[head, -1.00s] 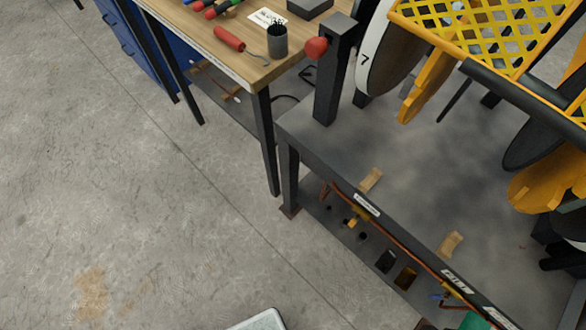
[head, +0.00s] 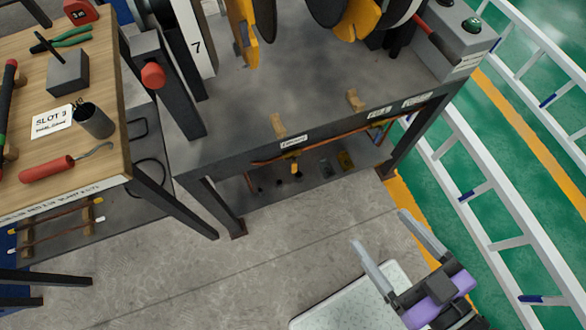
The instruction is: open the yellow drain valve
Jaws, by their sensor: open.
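A small yellow piece (head: 295,168), which may be the drain valve, shows below the front edge of the grey machine bench (head: 235,135), near a copper pipe (head: 340,136). It is too small to tell how its handle is turned. My gripper (head: 381,229) is at the lower right with its two grey fingers spread and nothing between them. In the picture it is below and to the right of the yellow piece, apart from it and from the bench.
A wooden workbench (head: 95,165) with tools and a "SLOT 3" card (head: 52,121) stands at the left. A white ladder-like frame (head: 490,215) lies over the green floor at the right. Bench legs stand at both ends of the front. The grey floor before the bench is clear.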

